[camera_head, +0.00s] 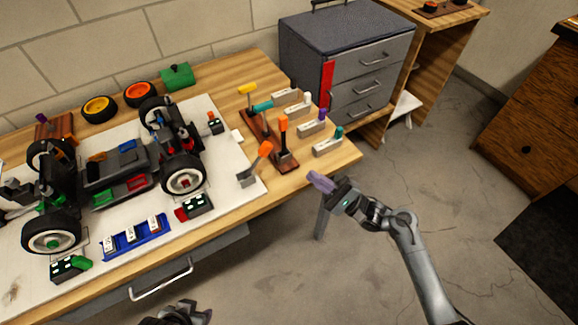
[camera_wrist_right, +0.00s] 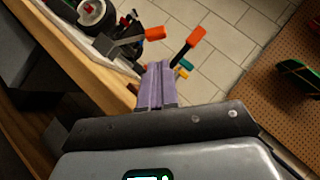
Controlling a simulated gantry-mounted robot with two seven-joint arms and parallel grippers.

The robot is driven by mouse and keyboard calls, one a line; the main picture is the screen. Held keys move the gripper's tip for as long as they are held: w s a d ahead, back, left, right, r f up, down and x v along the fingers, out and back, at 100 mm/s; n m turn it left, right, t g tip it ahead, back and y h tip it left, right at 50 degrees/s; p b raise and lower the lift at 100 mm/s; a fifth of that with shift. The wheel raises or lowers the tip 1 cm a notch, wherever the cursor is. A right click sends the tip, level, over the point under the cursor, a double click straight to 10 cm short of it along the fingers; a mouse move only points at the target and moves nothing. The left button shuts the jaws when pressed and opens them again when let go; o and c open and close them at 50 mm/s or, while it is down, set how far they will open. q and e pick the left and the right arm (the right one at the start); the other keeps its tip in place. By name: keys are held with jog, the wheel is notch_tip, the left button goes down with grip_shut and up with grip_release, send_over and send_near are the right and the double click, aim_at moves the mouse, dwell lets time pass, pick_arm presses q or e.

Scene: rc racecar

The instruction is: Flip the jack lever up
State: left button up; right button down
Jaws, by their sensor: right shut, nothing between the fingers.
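The likely jack lever (camera_head: 262,152) has an orange handle on a grey metal base and leans up to the right at the right end of the white mat. In the right wrist view its orange end (camera_wrist_right: 155,33) lies just beyond my fingertips. My right gripper (camera_head: 320,182) has purple fingers, shut and empty, off the table's front right edge and apart from the lever. The shut fingers also show in the right wrist view (camera_wrist_right: 157,84). Part of my left gripper (camera_head: 190,314) shows at the bottom edge; its fingers are not clear.
An RC car chassis (camera_head: 120,168) with black wheels stands on the white mat (camera_head: 215,225). A wooden tool rack (camera_head: 262,138) with upright coloured handles stands right of the lever. A blue tray (camera_head: 137,238) lies in front. Open floor lies right of the table.

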aim_at(271, 145)
pick_arm(q)
jog(key=shift+f+b, duration=0.45)
jog(key=shift+f, duration=0.35)
pick_arm(e)
jog(key=shift+w+d+r+n, duration=0.1)
jog(key=shift+w+r+n, duration=0.25)
jog(key=shift+w, duration=0.2)
pick_arm(q)
jog(key=shift+f+b, duration=0.5)
jog(key=shift+f, duration=0.05)
pick_arm(e)
jog(key=shift+x, duration=5)
jog(key=shift+s, duration=0.1)
